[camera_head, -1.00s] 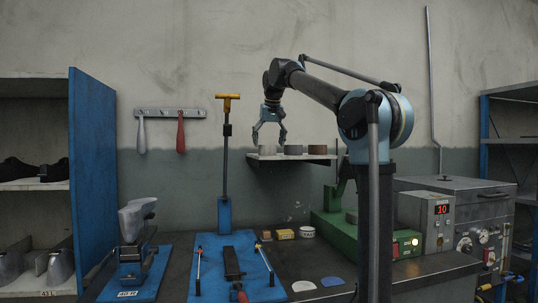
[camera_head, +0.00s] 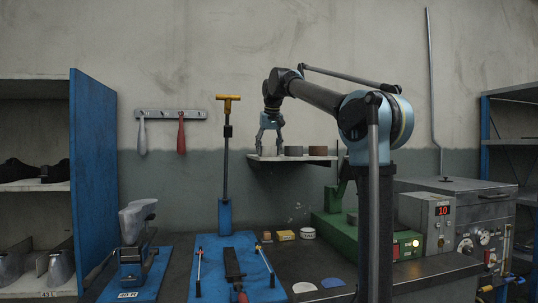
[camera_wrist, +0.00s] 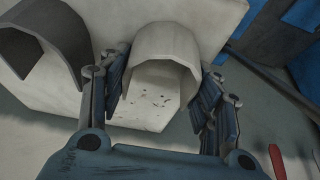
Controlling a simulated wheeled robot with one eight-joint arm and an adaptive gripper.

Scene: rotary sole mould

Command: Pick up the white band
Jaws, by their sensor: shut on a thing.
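The white band (camera_wrist: 168,42) is a pale, open-ended arch standing on the wall shelf (camera_head: 318,158). In the wrist view it lies between the two finger pads of my gripper (camera_wrist: 161,85), one pad against each side. In the head view my gripper (camera_head: 269,150) points down at the left end of the shelf and largely hides the band. My gripper is shut on the white band. I cannot see a clear gap between the band and the shelf.
A dark grey band (camera_wrist: 38,45) stands close to the left in the wrist view. A red-handled tool (camera_head: 181,134) hangs on the wall rack.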

